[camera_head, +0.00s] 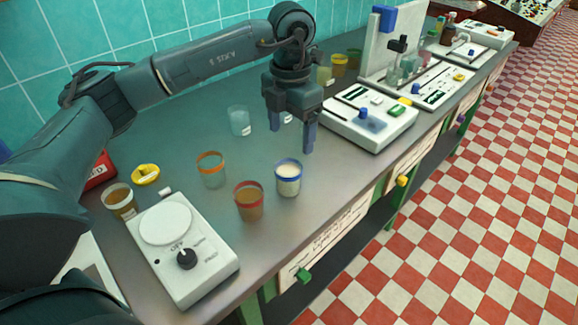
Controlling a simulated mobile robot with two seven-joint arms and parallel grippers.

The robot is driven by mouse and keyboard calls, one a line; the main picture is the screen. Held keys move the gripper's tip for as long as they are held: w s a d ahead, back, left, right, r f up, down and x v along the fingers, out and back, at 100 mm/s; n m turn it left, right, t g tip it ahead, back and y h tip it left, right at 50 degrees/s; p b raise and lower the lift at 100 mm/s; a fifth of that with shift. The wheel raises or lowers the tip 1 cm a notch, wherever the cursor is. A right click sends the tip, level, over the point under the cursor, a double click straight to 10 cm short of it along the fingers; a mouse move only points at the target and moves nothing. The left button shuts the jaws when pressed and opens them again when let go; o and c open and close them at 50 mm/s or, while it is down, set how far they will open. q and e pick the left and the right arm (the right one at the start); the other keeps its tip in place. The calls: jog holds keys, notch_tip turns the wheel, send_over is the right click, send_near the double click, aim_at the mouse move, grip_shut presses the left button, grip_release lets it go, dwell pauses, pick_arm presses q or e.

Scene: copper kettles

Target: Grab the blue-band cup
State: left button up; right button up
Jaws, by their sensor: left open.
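The blue-band cup (288,182) is a clear cup with a blue rim and pale whitish contents. It stands upright on the grey counter (170,150), near the middle of the view. My left gripper (292,140) points down, open and empty, with its two blue-grey fingers apart. In the picture its fingertips are just above the cup's rim; I see no contact, and the exact height gap is hard to judge. My right gripper is not in view.
A red-rimmed cup (250,202) with brown contents stands close left of the blue-band cup. An orange-rimmed cup (211,170) is behind it. A white scale (185,250) sits at front left. White devices (368,118) stand to the right.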

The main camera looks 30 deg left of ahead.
aim_at(288, 176)
pick_arm(q)
notch_tip(288, 176, down, 7)
jog(key=shift+s+f+p, duration=0.15)
jog(key=shift+p, duration=0.25)
jog(key=shift+a+f+p, duration=0.2)
jog(key=shift+f+p, duration=0.4)
jog(key=shift+f, duration=2.2)
jog(key=c, duration=1.1)
jog(key=shift+r, duration=0.1)
